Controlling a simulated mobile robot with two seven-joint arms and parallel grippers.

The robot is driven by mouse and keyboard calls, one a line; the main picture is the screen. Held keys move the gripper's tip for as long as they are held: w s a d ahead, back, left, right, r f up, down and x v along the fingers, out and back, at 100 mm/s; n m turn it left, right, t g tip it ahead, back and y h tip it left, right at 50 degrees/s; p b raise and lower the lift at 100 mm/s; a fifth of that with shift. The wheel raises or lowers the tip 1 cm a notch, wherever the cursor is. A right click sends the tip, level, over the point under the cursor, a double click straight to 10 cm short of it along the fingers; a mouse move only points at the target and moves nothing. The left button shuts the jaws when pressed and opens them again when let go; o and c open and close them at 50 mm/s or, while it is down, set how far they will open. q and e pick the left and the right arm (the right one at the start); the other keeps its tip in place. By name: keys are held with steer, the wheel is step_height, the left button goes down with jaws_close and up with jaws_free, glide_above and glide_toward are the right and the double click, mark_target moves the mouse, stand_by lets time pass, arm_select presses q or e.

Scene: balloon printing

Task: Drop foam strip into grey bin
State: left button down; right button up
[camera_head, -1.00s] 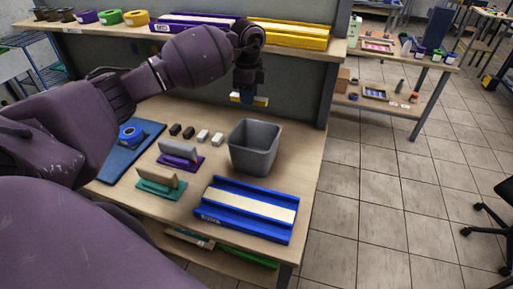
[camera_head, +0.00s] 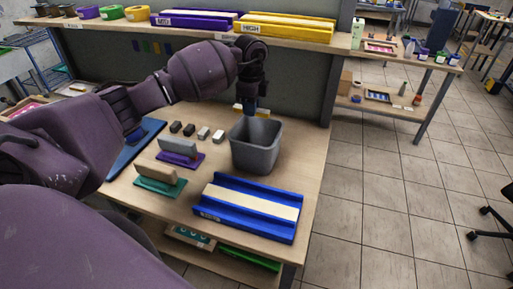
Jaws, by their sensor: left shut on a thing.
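The grey bin (camera_head: 256,146) stands upright and open on the wooden workbench, behind the blue tray. My left gripper (camera_head: 250,106) reaches in from the left and points down at the bin's far rim. It is shut on a small pale yellow-white foam strip (camera_head: 238,108). Only short ends of the strip show beside the fingers, level with or just above the bin's far rim. I cannot tell whether it is over the opening or behind the rim. My right gripper is not in view.
A blue tray with a pale strip (camera_head: 250,206) lies in front of the bin. Several small dark and pale blocks (camera_head: 203,134) lie left of it, with a purple-based (camera_head: 180,155) and a green-based block tool (camera_head: 160,179). A shelf (camera_head: 200,29) with purple and yellow trays runs behind.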

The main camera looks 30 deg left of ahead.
arm_select(q)
steer(key=c, duration=0.9)
jaws_free()
steer(key=shift+r, duration=0.35)
step_height(320, 180, up, 10)
steer(key=shift+r+b, duration=0.1)
steer(key=shift+b, duration=0.35)
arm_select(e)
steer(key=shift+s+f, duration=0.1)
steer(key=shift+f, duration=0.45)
